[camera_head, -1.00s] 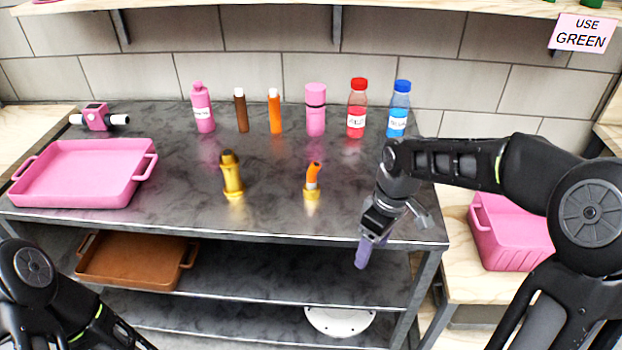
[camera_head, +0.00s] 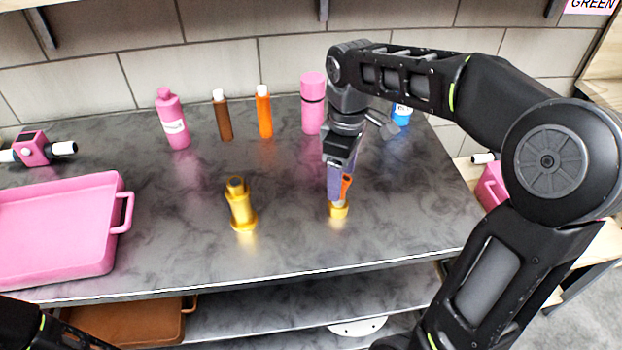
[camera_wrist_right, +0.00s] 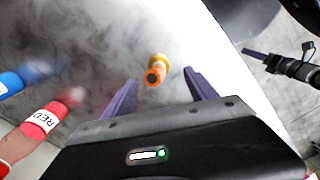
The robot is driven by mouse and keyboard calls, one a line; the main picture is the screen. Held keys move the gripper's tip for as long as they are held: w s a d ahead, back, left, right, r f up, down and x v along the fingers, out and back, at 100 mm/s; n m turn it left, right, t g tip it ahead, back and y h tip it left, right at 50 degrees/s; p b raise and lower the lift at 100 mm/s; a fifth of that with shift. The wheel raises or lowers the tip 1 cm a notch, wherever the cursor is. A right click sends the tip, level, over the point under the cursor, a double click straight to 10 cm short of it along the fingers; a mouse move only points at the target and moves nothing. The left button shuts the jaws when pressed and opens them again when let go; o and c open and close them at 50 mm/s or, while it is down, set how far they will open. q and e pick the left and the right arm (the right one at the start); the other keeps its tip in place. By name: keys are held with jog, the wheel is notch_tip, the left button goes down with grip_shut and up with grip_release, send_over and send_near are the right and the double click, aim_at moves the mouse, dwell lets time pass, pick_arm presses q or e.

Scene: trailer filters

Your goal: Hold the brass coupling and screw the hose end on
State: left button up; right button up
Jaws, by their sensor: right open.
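The brass coupling (camera_head: 240,206) stands upright on the dark marbled counter (camera_head: 290,245), left of my right gripper. The hose end (camera_head: 345,188) has an orange hose and a brass base and stands upright on the counter. My right gripper (camera_head: 335,192) points down at it; the near purple finger partly covers the hose end. In the right wrist view the hose end (camera_wrist_right: 156,72) lies between and just beyond the open fingers (camera_wrist_right: 160,85); nothing is gripped. My left gripper (camera_wrist_right: 262,55) shows at the right of that view with purple fingers; its opening is unclear.
A pink tray (camera_head: 98,262) stands at the left. A pink bottle (camera_head: 171,120), brown tube (camera_head: 222,117), orange tube (camera_head: 264,113) and pink flask (camera_head: 313,105) line the back. The red bottle is hidden in the head view. The counter front is clear.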

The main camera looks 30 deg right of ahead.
jog(key=shift+w+a+r, duration=0.1)
jog(key=shift+w+r, duration=0.05)
jog(key=shift+w, duration=0.25)
jog(key=shift+s, duration=0.1)
jog(key=shift+f, duration=1.3)
jog(key=shift+f, duration=2.6)
jog(key=shift+s, duration=0.1)
grip_shut()
